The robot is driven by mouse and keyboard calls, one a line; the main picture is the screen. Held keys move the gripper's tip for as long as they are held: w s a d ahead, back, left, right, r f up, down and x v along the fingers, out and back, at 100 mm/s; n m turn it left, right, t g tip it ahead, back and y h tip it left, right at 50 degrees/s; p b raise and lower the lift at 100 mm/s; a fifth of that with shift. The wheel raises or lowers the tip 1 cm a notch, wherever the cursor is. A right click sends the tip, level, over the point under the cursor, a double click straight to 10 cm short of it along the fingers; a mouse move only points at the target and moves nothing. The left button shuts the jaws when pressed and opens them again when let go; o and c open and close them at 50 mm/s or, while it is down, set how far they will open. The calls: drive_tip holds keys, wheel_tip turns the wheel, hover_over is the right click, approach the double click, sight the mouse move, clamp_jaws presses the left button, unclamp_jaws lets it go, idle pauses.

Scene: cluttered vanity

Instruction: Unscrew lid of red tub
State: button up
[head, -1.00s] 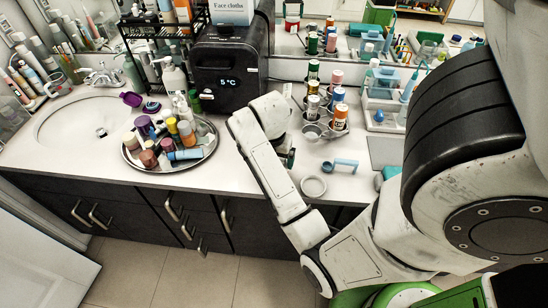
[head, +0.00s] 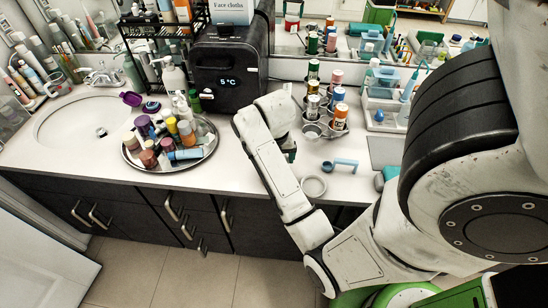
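A small tub with red and white on it (head: 292,16) shows at the top of the head view, in what looks like the mirror behind the counter. I cannot make out its lid. No red tub shows clearly on the counter itself, and my arm covers part of the counter there. My gripper is mostly hidden behind my own forearm and wrist over the counter. Only a small dark part (head: 291,154) shows at its right edge. I cannot see its fingertips or whether it holds anything.
A round tray (head: 128,160) crowded with bottles stands left of my arm. A black box with a display (head: 222,82) stands behind. A tiered holder (head: 312,131) with several cans is close on the right. A white ring (head: 313,187) and blue handled item (head: 340,164) lie nearby.

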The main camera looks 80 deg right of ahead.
drive_tip(key=shift+r, duration=1.05)
